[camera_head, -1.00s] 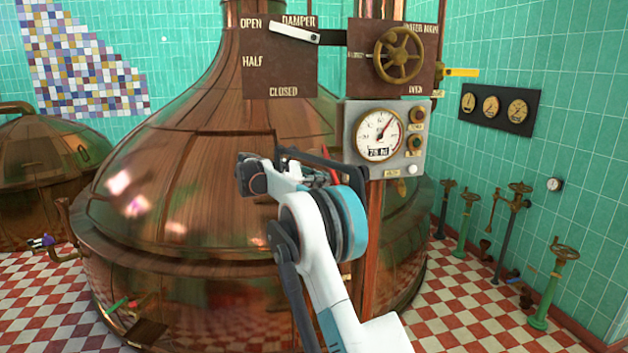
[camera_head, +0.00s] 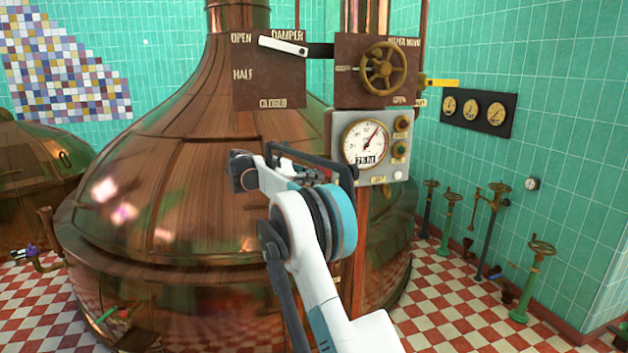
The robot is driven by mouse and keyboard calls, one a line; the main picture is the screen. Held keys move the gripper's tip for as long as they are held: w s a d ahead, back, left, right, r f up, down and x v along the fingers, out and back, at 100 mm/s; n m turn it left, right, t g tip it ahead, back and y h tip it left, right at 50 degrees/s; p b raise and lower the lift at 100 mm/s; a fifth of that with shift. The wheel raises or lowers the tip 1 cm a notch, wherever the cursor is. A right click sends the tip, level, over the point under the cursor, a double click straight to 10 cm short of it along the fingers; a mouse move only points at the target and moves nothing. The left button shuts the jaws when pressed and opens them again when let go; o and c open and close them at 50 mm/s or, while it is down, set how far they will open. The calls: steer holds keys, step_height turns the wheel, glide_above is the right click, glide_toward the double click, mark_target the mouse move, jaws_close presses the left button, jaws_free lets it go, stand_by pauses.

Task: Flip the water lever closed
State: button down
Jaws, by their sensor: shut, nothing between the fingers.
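A small yellow lever (camera_head: 441,83) sticks out level to the right from the right edge of the brown water main board (camera_head: 350,88). Small lettering stands beside its pivot, too small to read surely. My gripper (camera_head: 347,170) appears as dark narrow parts beyond my arm's elbow, shut and empty. It is in front of the gauge box, lower and to the left of the yellow lever, and apart from it in the picture. My own arm partly hides it, so its fingers are hard to make out.
A brass handwheel (camera_head: 382,69) is on the same board. A damper lever (camera_head: 284,46) sits on the left board. The gauge box (camera_head: 370,145) hangs below. The copper kettle (camera_head: 170,190) fills the left. Several green valves stand along the right wall, with checkered floor between.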

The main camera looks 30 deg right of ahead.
steer(key=shift+r, duration=0.2)
step_height(320, 180, down, 5)
steer(key=b, duration=0.3)
steer(key=w+p+v, duration=0.1)
steer(key=v, duration=0.9)
steer(key=shift+r, duration=0.4)
steer(key=shift+w+d, duration=0.1)
steer(key=shift+d, duration=0.05)
